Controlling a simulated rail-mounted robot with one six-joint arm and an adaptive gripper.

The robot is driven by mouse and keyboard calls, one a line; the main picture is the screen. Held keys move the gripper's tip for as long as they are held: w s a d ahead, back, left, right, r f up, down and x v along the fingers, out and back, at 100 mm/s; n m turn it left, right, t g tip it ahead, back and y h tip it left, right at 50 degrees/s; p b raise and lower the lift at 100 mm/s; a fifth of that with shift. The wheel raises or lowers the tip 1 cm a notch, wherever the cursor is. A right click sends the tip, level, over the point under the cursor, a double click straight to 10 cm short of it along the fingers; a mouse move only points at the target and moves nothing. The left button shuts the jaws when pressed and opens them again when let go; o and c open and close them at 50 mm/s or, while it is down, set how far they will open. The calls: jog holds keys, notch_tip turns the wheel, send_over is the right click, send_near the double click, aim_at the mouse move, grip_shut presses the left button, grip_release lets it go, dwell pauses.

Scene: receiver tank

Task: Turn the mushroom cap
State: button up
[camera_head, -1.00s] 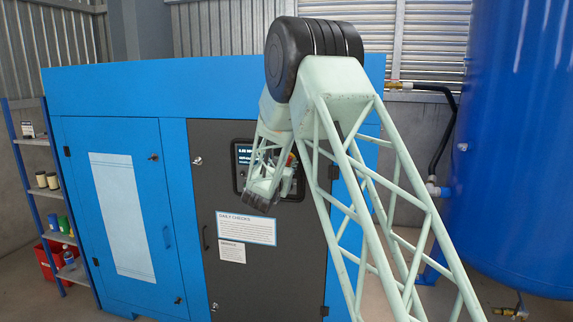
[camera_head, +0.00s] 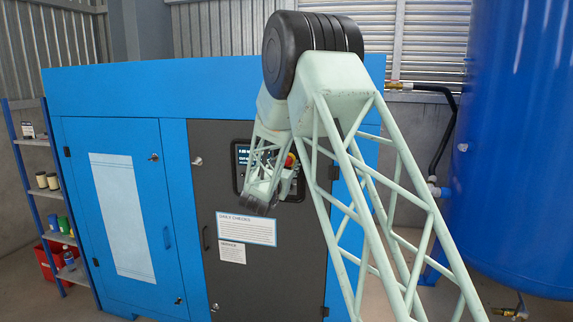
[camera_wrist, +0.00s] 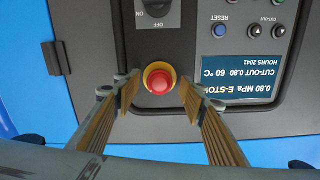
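The mushroom cap is a red dome on a yellow ring (camera_wrist: 159,83), at the upper middle of the wrist view. In the head view a bit of it (camera_head: 291,160) shows beside my arm, on the dark control panel. My gripper (camera_wrist: 159,90) is open. In the wrist view its two fingers stand on the left and right of the cap, with a gap on each side. The fingertips reach about level with the cap in the picture; how far they are from the panel in depth I cannot tell.
In the upside-down wrist view an ON/OFF switch (camera_wrist: 155,8) is above the cap; a display (camera_wrist: 240,75) reading E-STOP and a blue reset button (camera_wrist: 218,31) are right. The blue cabinet (camera_head: 110,90) fills the left of the head view. A blue tank (camera_head: 515,150) stands right.

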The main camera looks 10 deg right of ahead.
jog(key=v, duration=1)
jog(key=shift+s, duration=0.1)
jog(key=shift+r, duration=0.1)
jog(key=s+a+r+n+g+y, duration=0.2)
jog(key=s+r+y, duration=0.1)
jog(key=s, duration=0.6)
jog(key=s+a+r+n+g+y, duration=0.1)
jog(key=s+r+y, duration=0.2)
jog(key=s, duration=0.5)
jog(key=s+a+r+n+g+y, duration=0.2)
jog(key=s+r, duration=0.1)
jog(key=s, duration=0.6)
jog(key=s+d+f+g, duration=0.2)
jog(key=s, duration=1.3)
jog(key=s+d+f+n+g, duration=0.1)
jog(key=s+d+f+g, duration=0.2)
jog(key=s, duration=1.2)
jog(key=s+d+f+n+g, duration=0.1)
jog(key=s+d+f+g, duration=0.1)
jog(key=s, duration=1.3)
jog(key=shift+d+f, duration=0.15)
jog(key=shift+d, duration=0.15)
